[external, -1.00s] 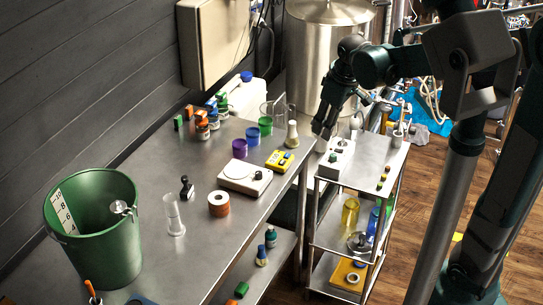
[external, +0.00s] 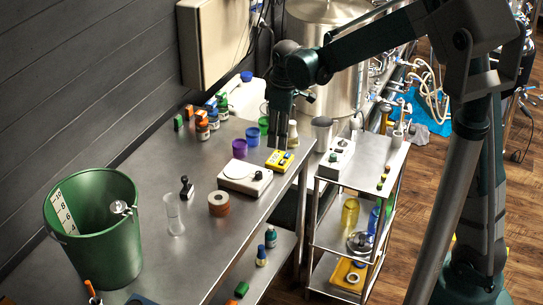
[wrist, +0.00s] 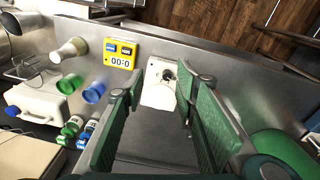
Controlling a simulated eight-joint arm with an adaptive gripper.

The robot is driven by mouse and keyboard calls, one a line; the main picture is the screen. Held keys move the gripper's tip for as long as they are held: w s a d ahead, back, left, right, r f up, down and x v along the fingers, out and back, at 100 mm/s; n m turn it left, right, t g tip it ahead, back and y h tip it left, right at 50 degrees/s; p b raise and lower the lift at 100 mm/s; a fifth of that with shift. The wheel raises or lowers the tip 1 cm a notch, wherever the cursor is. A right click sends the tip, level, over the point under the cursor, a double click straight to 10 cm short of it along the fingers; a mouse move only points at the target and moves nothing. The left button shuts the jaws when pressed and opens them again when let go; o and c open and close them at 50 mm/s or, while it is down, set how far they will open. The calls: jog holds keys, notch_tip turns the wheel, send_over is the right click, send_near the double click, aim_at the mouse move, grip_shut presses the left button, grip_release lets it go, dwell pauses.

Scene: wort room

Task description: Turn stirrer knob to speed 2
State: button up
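The stirrer (external: 238,180) is a low white box with a round plate on top, standing on the steel table. Its small dark knob (external: 258,177) is on the right part of the box. In the wrist view the white stirrer body (wrist: 158,97) and its knob (wrist: 168,75) show between my fingers. My gripper (external: 283,142) points down over the table, behind and right of the stirrer and apart from it. In the wrist view its two green fingers (wrist: 162,88) are spread and empty. The fingers hide part of the stirrer; the knob's setting is too small to read.
A yellow timer (external: 280,161) lies beside the stirrer, close to my fingers. Purple (external: 239,149), blue (external: 252,136) and green (external: 264,124) cups stand behind. A brown roll (external: 218,204) is in front. Another white box with a knob (external: 338,154) stands on the cart.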

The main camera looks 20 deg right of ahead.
jog(key=n+g+p, duration=0.1)
jog(key=n, duration=0.1)
send_over(259, 172)
notch_tip(259, 172, down, 7)
jog(key=shift+r, duration=0.15)
jog(key=shift+f+p, duration=0.3)
jog(key=shift+f, duration=3.55)
jog(key=c, duration=0.9)
